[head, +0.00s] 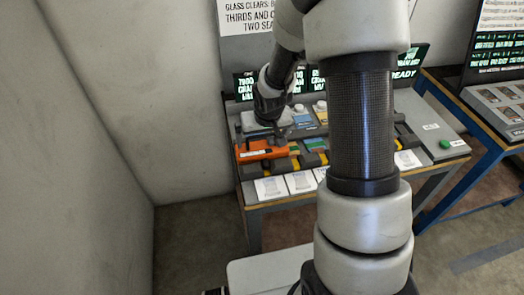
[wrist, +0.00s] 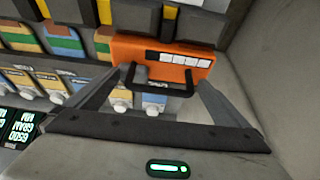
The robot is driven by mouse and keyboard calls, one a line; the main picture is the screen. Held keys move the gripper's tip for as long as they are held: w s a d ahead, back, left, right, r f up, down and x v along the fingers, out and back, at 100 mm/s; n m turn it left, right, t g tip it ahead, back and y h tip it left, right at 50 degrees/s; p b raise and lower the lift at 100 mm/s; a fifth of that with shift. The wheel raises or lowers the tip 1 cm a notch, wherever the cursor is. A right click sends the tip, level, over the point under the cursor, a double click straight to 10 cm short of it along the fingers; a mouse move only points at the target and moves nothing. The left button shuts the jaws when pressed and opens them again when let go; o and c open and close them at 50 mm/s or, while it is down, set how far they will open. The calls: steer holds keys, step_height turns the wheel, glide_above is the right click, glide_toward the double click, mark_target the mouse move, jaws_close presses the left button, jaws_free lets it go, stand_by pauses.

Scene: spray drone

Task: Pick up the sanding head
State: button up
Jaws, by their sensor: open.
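The sanding head looks to be the orange block (head: 257,151) at the left end of the grey bench. In the wrist view the orange block (wrist: 125,48) carries a row of pale squares and a dark bar-like handle (wrist: 157,89) on its near side. My gripper (head: 280,135) is right above the block in the head view. In the wrist view my gripper (wrist: 165,78) is open, with one finger on each side of the handle. Nothing is held. I cannot tell whether the fingers touch the block.
The bench (head: 285,200) holds several coloured blocks in dark holders, with white cards along its front. Green-text screens (head: 407,62) stand behind. A bare wall (head: 170,100) is close on the left. A blue-framed table (head: 470,115) stands at right, with a green button (head: 445,144) nearer.

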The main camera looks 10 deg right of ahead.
steer(key=shift+c, duration=0.4)
steer(key=shift+r, duration=0.1)
steer(key=c, duration=2)
